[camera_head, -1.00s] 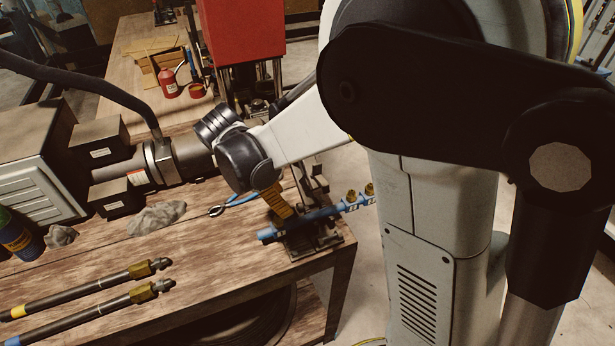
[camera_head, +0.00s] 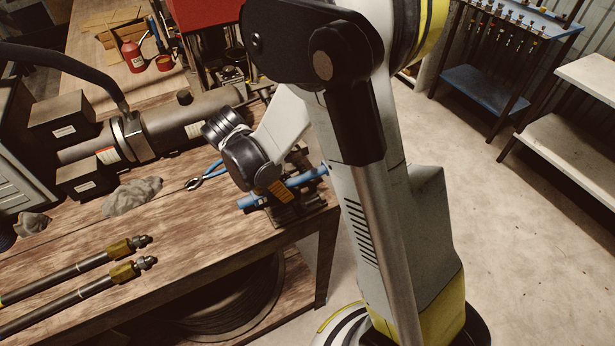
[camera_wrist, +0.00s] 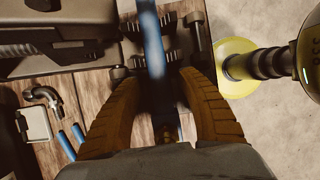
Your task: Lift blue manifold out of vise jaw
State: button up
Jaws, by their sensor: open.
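The blue manifold (camera_head: 292,182) is a long blue bar lying across the dark vise (camera_head: 300,214) at the table's right corner. In the wrist view the manifold (camera_wrist: 152,42) runs lengthwise between the toothed vise jaws (camera_wrist: 153,58). My gripper (camera_head: 272,192) is low over the manifold, its orange-yellow fingers mostly hidden by my wrist in the head view. In the wrist view my gripper (camera_wrist: 165,100) is open, with one finger on each side of the manifold's line. Contact with the manifold cannot be told.
Blue-handled pliers (camera_head: 205,177) and a grey rag (camera_head: 132,196) lie left of the vise. Two hoses with brass fittings (camera_head: 122,248) lie at the front. A grey cylindrical machine (camera_head: 180,125) stands behind. Open floor lies right of the table.

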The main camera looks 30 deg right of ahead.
grip_shut()
jog(key=shift+r, duration=0.1)
